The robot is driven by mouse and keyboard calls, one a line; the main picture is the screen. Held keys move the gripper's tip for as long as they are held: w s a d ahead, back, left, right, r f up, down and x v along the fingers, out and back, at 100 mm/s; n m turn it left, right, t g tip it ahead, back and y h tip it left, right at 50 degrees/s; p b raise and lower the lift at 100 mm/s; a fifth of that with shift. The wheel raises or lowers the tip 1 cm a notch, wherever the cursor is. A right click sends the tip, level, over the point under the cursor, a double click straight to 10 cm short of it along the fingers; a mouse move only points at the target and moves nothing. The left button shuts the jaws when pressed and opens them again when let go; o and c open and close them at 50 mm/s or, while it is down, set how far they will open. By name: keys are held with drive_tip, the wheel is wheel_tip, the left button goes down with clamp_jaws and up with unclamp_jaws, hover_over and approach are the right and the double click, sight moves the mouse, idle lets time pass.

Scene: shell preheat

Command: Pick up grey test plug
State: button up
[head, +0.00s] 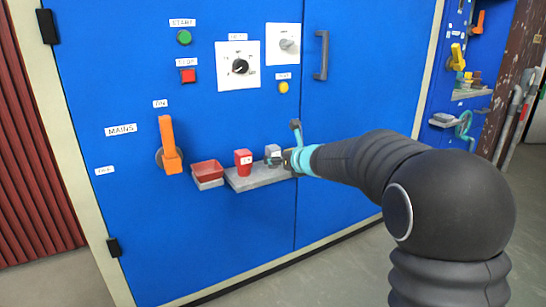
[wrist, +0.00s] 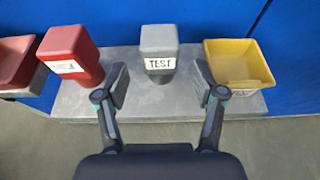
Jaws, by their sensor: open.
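The grey test plug (wrist: 159,50) stands upright on the grey shelf (wrist: 185,104) in the wrist view, with a white label reading TEST on its front. In the head view the plug (head: 272,151) shows beside the end of my arm. My gripper (wrist: 162,88) is open and empty. Its two fingers point at the plug, one to each side of its lower part. The plug's top lies beyond the fingertips in the picture. I see no contact between fingers and plug.
A red plug (wrist: 71,54) stands left of the grey one. A yellow bin (wrist: 238,66) sits close on the right. A red tray (head: 207,171) is at the shelf's left end. The blue cabinet (head: 220,125) rises behind, with an orange mains lever (head: 168,145).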

sight(276, 155)
drive_tip(key=x, duration=0.4)
drive_tip(key=shift+w+a+r, duration=0.15)
drive_tip(key=shift+w+r, duration=0.05)
drive_tip(key=shift+r, duration=0.05)
drive_tip(key=c, duration=1.3)
